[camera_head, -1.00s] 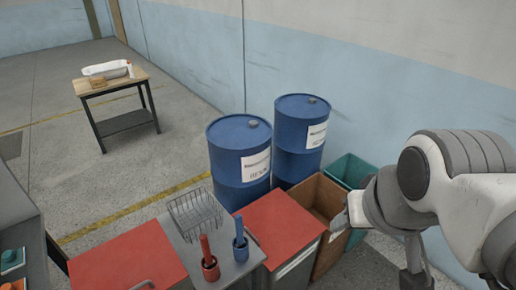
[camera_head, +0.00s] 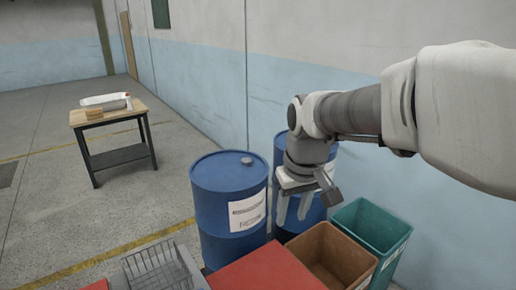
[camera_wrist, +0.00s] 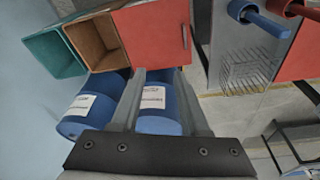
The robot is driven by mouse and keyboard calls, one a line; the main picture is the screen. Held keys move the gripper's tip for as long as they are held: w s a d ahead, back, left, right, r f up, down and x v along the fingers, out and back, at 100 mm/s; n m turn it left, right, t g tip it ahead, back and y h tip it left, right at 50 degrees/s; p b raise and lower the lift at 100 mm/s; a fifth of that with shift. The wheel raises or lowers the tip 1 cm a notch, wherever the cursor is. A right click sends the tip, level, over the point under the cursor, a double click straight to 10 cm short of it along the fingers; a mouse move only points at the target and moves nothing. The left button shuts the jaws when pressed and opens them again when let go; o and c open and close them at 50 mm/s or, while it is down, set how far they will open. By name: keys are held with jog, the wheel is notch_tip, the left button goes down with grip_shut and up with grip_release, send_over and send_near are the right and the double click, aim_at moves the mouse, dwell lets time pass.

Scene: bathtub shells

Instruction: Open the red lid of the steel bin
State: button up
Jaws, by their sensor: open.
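The red lid (camera_head: 268,272) lies flat and closed at the bottom of the head view, beside an open brown bin. In the wrist view the red lid (camera_wrist: 150,38) is at the top centre, with a thin bar handle (camera_wrist: 184,36) near its right edge. The steel body below it is hidden in both current views. My gripper (camera_head: 293,218) is open and empty, pointing down in front of the blue drums, above and beyond the lid. Its two fingers also show in the wrist view (camera_wrist: 161,74), apart from the lid.
Two blue drums (camera_head: 228,205) stand by the wall. Beside the lid are the open brown bin (camera_head: 325,255) and a teal bin (camera_head: 372,230). A wire basket (camera_head: 155,265) sits left of the lid. A wooden-topped table (camera_head: 108,115) stands far back left.

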jog(key=w+a+f+n+g+b, duration=0.1)
jog(key=w+a+f+b, duration=0.3)
jog(key=f, duration=0.5)
jog(key=w+a+f+n+g+y+b, duration=0.1)
jog(key=w+a+f+g+b, duration=0.2)
jog(key=f, duration=0.6)
jog(key=w+a+f+n+b, duration=0.1)
jog(key=w+a+f+b, duration=0.35)
jog(key=f, duration=0.45)
jog(key=s+a+f+b, duration=0.1)
jog(key=f, duration=0.4)
jog(key=s+a+f+b, duration=0.1)
jog(key=f, duration=0.5)
jog(key=a+f+b, duration=0.1)
jog(key=f, duration=0.4)
jog(key=shift+s+a+f, duration=0.15)
jog(key=shift+s+f, duration=0.25)
grip_shut()
